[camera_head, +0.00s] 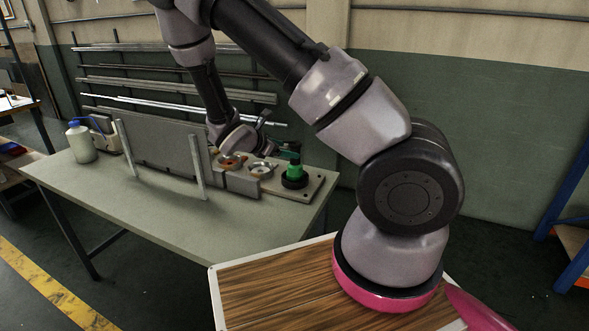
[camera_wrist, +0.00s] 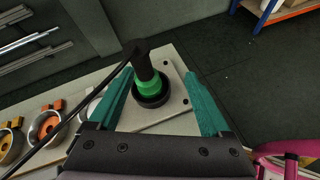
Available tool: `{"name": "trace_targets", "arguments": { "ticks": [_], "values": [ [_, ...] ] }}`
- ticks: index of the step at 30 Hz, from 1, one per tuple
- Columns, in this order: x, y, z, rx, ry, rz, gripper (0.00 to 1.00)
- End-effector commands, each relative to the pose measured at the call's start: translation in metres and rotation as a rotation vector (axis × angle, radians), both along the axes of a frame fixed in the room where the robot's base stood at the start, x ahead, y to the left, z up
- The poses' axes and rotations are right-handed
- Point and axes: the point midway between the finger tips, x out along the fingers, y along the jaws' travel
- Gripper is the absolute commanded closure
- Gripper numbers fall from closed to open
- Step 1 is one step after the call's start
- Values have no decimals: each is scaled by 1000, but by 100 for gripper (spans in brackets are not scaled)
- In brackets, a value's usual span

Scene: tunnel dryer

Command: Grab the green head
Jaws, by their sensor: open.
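The green head (camera_head: 294,169) stands upright in a black ring at the right end of a plate on the bench. In the wrist view the green head (camera_wrist: 149,86) has a black upper part and a black ring around its foot. My gripper (camera_wrist: 158,75) is open, with one teal finger on each side of the head in that picture. Whether the fingers are level with it or above it, I cannot tell. In the head view my gripper (camera_head: 287,147) shows partly, close behind and above the head; the rest is hidden by my wrist.
Metal rings with orange parts (camera_wrist: 46,126) sit left of the head on the light plate (camera_head: 316,181). A grey upright panel (camera_head: 165,150) and a white bottle (camera_head: 81,143) stand farther left. A dark cable (camera_wrist: 75,108) crosses the wrist view. Floor right of the bench is clear.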

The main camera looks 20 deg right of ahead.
Motion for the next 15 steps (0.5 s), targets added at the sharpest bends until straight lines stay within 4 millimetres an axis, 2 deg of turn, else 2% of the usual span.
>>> {"name": "trace_targets", "arguments": {
  "ticks": [3, 8, 15],
  "values": [
    [12, 10, -18, -123, 69, 136, 18],
    [21, 16, -29, -201, 111, 225, 18],
    [41, -10, -43, -213, 119, 236, 18]
  ]
}}
